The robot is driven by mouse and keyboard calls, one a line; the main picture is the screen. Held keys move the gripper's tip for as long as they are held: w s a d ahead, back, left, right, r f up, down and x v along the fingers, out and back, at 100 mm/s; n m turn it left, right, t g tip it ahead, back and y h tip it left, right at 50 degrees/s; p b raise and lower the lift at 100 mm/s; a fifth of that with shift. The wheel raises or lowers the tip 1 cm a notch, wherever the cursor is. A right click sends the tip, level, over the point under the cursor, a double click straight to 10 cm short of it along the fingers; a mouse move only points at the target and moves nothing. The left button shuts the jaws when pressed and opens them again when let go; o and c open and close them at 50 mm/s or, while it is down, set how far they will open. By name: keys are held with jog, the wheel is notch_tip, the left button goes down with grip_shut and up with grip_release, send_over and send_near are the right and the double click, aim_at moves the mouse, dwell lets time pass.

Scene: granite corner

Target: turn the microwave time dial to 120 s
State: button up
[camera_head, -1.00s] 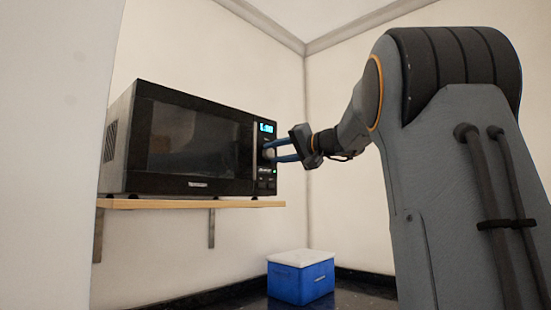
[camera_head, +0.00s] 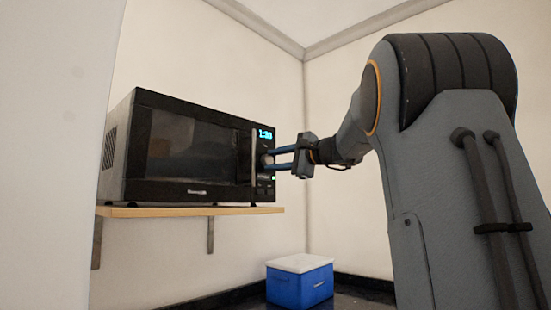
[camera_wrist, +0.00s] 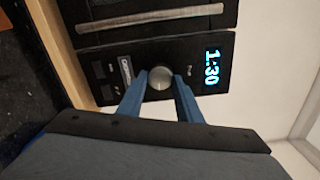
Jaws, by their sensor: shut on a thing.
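The black microwave (camera_head: 185,188) stands on a wall shelf, facing right of my view. Its round silver time dial (camera_wrist: 160,76) sits on the control panel, beside the lit display (camera_wrist: 211,67), which reads 1:30 in the wrist view. The display also shows in the head view (camera_head: 265,133), small. My gripper (camera_wrist: 160,84) has its two blue fingers on either side of the dial and is shut on it. In the head view the gripper (camera_head: 269,158) reaches the panel from the right, and its fingers partly hide the dial.
The wooden shelf (camera_head: 180,211) carries the microwave. The door handle (camera_wrist: 150,18) runs alongside the panel, close to the dial. A blue cooler with a white lid (camera_head: 300,285) stands below on a dark surface. The wall right of the microwave is bare.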

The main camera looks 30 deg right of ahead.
jog(key=shift+m+p, duration=0.5)
jog(key=shift+m, duration=0.7)
jog(key=shift+f, duration=0.1)
jog(key=o, duration=1)
jog(key=b+v, duration=0.1)
jog(key=v, duration=0.6)
jog(key=shift+s+d+b, duration=0.15)
jog(key=shift+s+b, duration=0.2)
